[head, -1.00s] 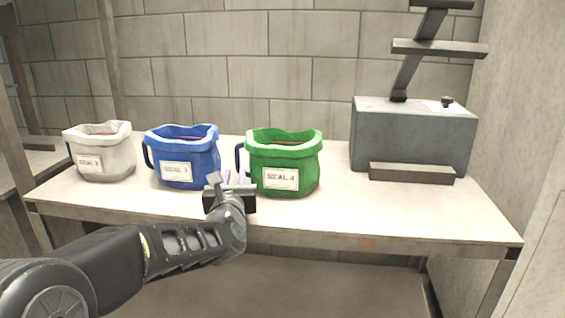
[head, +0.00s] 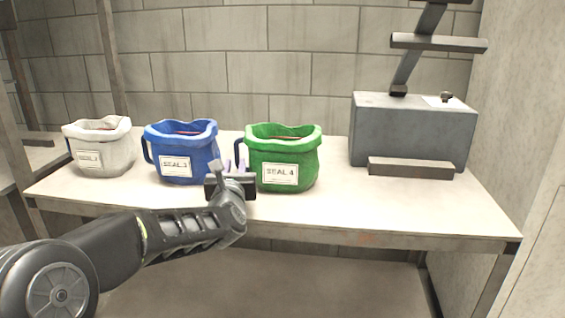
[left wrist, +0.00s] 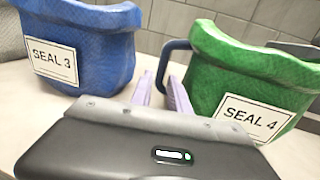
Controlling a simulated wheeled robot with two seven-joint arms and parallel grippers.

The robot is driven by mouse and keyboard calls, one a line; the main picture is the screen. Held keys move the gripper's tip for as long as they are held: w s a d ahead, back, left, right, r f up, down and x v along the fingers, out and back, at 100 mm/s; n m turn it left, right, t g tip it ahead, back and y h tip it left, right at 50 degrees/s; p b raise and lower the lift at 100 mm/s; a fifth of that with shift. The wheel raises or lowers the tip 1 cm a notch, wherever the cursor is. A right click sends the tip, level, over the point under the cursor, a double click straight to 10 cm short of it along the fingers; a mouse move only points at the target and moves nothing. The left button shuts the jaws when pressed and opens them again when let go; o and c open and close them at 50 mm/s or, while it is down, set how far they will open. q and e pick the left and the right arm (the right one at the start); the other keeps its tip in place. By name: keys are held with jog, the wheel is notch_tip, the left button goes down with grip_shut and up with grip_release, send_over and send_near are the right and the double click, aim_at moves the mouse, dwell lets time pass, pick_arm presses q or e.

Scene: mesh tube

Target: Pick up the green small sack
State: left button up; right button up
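The green small sack (head: 284,158) stands upright on the table, open at the top, with a "SEAL 4" label and a dark handle on its left side. It also shows at the right of the left wrist view (left wrist: 240,75). My left gripper (head: 234,167) is just left of the sack, near the handle. In the left wrist view its two pale purple fingers (left wrist: 161,95) stand apart with a gap between them, pointing toward the handle. My right gripper is not in view.
A blue sack (head: 183,152) labelled "SEAL 3" stands left of my gripper, and a white sack (head: 100,146) farther left. A grey metal box (head: 412,135) stands at the right. The table (head: 370,208) is clear in front of the box.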

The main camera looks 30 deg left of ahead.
aim_at(237, 158)
pick_arm(q)
jog(key=shift+x, duration=2.55)
jog(key=shift+r, duration=0.15)
grip_shut()
